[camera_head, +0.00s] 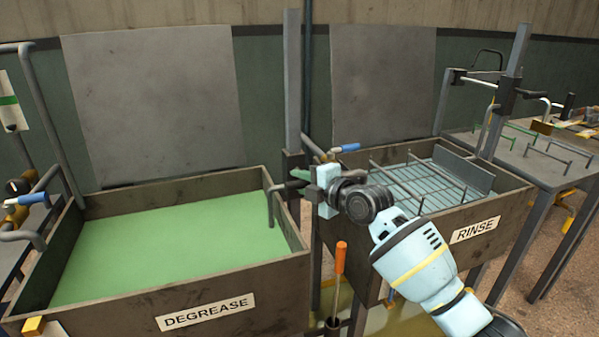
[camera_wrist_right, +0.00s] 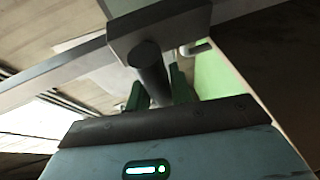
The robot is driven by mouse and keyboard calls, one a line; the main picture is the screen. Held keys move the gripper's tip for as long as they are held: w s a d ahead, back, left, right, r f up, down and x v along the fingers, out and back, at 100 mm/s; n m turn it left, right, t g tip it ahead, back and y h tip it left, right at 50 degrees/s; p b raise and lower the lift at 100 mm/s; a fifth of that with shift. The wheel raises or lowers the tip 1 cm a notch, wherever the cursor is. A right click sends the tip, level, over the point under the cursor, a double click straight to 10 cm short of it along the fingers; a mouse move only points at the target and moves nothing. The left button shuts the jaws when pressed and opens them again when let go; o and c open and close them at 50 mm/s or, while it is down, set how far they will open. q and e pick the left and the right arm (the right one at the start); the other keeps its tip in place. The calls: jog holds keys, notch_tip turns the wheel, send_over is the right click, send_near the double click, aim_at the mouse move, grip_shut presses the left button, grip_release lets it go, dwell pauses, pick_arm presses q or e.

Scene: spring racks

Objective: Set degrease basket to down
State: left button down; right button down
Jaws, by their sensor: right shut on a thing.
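The degrease tank (camera_head: 235,285), full of green liquid (camera_head: 175,240), stands at the left in the head view. The degrease basket itself does not show; a grey bent rod (camera_head: 270,207) reaches down inside the tank's right wall. A grey post (camera_head: 292,80) with a dark slider block (camera_head: 293,162) stands between the tanks. My right gripper (camera_head: 303,180) is at this block. In the right wrist view its green fingers (camera_wrist_right: 158,92) are shut on a dark round handle (camera_wrist_right: 150,68) that sticks out from the block (camera_wrist_right: 160,32). My left gripper is not in view.
The rinse tank (camera_head: 468,236) stands to the right with a wire basket (camera_head: 420,180) at its top. A blue-ended tap (camera_head: 345,148) and an orange-handled tool (camera_head: 340,258) are near my right arm. A side table (camera_head: 550,160) is at far right.

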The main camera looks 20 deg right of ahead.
jog(key=shift+f, duration=0.7)
jog(key=c, duration=1.3)
grip_release()
jog(key=shift+d, duration=0.1)
jog(key=shift+o, duration=0.2)
jog(key=shift+w+r, duration=0.1)
jog(key=shift+r, duration=0.05)
jog(key=shift+r, duration=0.1)
jog(key=v, duration=0.7)
jog(key=shift+s+d, duration=0.2)
jog(key=shift+s, duration=0.15)
